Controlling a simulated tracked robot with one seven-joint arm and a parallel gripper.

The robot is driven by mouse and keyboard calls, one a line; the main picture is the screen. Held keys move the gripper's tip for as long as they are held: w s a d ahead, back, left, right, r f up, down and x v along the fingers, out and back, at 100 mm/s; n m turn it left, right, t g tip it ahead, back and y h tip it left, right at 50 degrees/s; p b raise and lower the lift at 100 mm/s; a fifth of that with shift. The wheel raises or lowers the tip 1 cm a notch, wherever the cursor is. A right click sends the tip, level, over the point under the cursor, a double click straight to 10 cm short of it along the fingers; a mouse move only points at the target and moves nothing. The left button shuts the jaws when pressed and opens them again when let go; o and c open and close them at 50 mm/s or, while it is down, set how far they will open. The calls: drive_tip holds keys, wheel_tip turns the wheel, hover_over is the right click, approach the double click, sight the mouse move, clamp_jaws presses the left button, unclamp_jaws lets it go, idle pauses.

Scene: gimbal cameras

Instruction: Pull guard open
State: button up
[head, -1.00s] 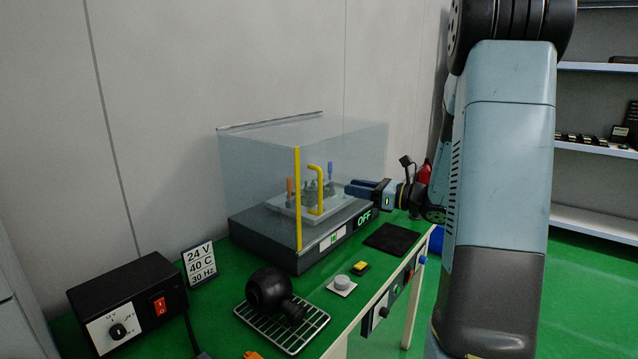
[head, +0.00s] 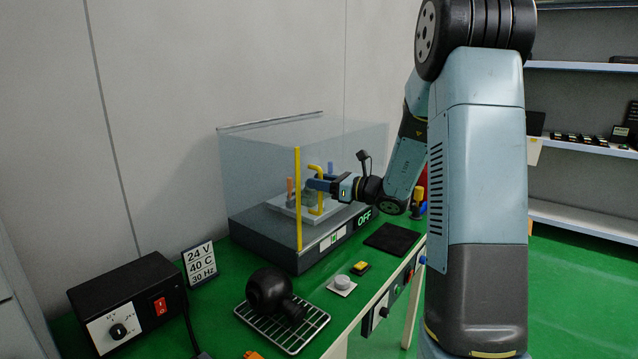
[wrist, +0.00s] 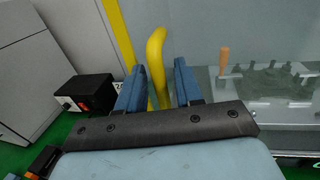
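The guard (head: 258,180) is a clear box with a yellow edge strip (head: 298,200) and a yellow handle (head: 315,170) on its front. It stands shut over a dark base showing OFF. My gripper (head: 320,185) is at the handle in the head view. In the wrist view my gripper (wrist: 160,85) has its two blue fingers apart, with the yellow handle (wrist: 156,62) between them. A clear gap shows between the handle and the right finger; contact with the left one is hard to judge. The handle's lower part is hidden behind the gripper.
A black power box (head: 128,308) and a 24 V sign (head: 199,263) are at left on the green bench. A black round object (head: 270,290) lies on a wire rack (head: 310,326). A grey knob (head: 341,284), a yellow button (head: 360,267) and a black mat (head: 392,239) lie in front.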

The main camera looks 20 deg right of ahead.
clamp_jaws()
idle(0.4)
